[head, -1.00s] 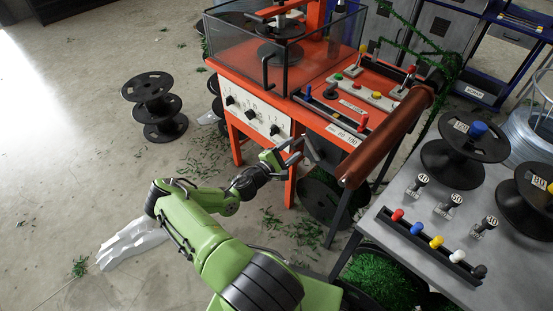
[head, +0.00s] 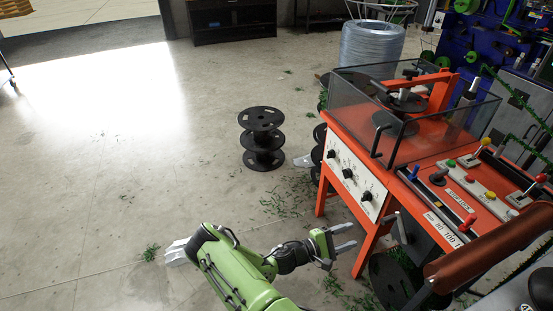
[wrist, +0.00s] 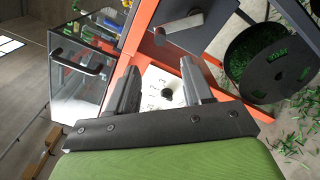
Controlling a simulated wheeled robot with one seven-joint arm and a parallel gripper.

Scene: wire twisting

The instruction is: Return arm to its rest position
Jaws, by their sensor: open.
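My green arm reaches up from the bottom of the head view. My gripper (head: 345,238) is open and empty, in front of the orange machine (head: 362,236) and to the left of its brown roller. In the wrist view my gripper (wrist: 160,92) shows two grey fingers spread apart with nothing between them. Beyond the fingers is the machine's white panel with black knobs (wrist: 168,94).
The orange machine has a clear guard box (head: 440,125) and a control panel of levers (head: 480,185). Black spools (head: 262,138) stand on the floor at its left. A brown roller (head: 490,250) juts out at the right.

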